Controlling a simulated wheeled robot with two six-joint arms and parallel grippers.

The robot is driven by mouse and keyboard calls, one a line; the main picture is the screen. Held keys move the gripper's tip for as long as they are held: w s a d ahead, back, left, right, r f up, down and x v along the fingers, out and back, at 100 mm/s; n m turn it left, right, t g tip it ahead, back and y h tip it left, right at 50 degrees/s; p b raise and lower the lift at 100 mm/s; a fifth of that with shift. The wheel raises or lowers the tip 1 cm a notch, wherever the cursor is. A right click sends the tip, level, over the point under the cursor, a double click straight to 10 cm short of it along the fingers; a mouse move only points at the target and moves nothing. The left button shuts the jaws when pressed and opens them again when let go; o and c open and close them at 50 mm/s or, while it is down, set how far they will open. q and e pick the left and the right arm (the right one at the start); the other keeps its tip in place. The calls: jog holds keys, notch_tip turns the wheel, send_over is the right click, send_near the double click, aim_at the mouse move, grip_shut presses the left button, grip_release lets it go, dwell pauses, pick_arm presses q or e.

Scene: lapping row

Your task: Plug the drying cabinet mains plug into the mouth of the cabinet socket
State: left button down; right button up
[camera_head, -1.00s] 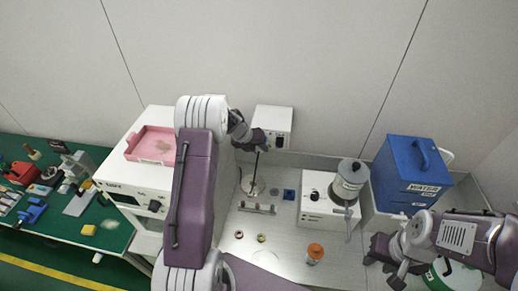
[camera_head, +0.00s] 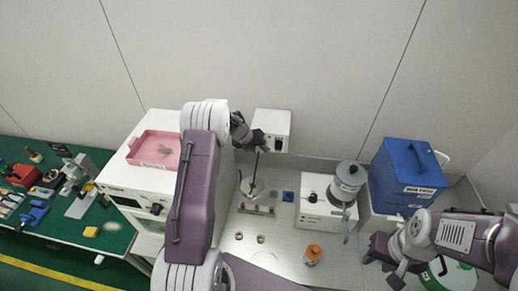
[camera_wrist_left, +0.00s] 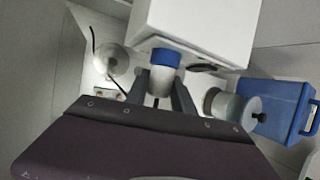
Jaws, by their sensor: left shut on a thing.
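My left gripper (camera_head: 259,146) is at the left front of a white box (camera_head: 271,124) by the back wall. In the left wrist view its fingers (camera_wrist_left: 160,98) are shut on a pale cylindrical plug with a blue end (camera_wrist_left: 164,72). The blue end meets the edge of the white box (camera_wrist_left: 200,25) in that view; I cannot tell whether it is inside a socket mouth. A dark fitting (camera_head: 279,143) on the box front sits to the right of the gripper. My right gripper (camera_head: 381,270) is low at the right, its fingers apart and empty.
A white cabinet (camera_head: 122,182) with a pink tray (camera_head: 136,158) on top stands left of my left arm. A white unit (camera_head: 312,207) with a grey canister (camera_head: 347,183) and a blue case (camera_head: 402,172) stand right. An orange-capped bottle (camera_head: 312,253) is on the bench.

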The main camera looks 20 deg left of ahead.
pick_arm(q)
jog(key=shift+r, duration=0.1)
jog(key=c, duration=1.1)
grip_release()
jog(key=shift+o, duration=0.5)
jog(key=shift+w, duration=0.15)
jog(key=b+v, duration=0.1)
jog(key=v, duration=0.8)
jog(key=shift+b, duration=0.35)
